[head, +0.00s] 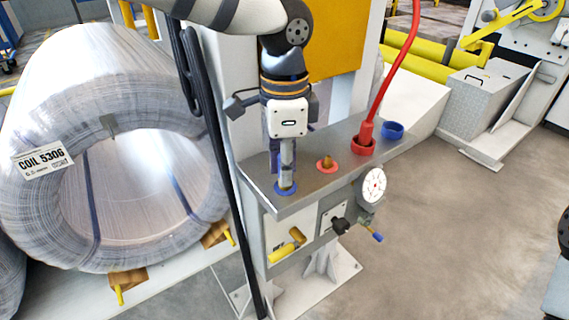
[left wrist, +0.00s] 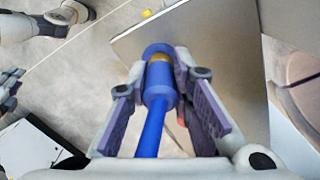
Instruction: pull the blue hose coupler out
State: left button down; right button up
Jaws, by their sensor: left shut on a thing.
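The blue hose coupler (left wrist: 160,88) is between the fingers of my left gripper (left wrist: 168,92), which is shut on it. Its blue hose runs toward the camera. Brass shows at the coupler's far end, in front of a blue ring (left wrist: 156,48); I cannot tell whether the coupler is still seated. In the head view my left gripper (head: 286,168) points down at the blue ring (head: 286,187) on the grey panel top (head: 305,192), and its fingers mostly hide the coupler. A partial gripper, apparently my right (left wrist: 9,88), shows at the left wrist view's left edge.
On the panel top, a brass fitting with a red ring (head: 327,164), a red coupler with its hose (head: 366,135) and a blue holder (head: 392,130) stand to the right. A gauge (head: 373,185) hangs in front. The wrapped coil (head: 75,90) is left; open floor (head: 450,230) is right.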

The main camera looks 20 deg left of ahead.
pick_arm(q)
jog(key=shift+r+p, duration=0.65)
jog(key=shift+r, duration=1.6)
pick_arm(e)
jog(key=shift+w+r+t, duration=0.4)
jog(key=shift+w+r, duration=0.45)
jog(key=shift+w, duration=0.05)
pick_arm(q)
jog(key=shift+f, duration=0.1)
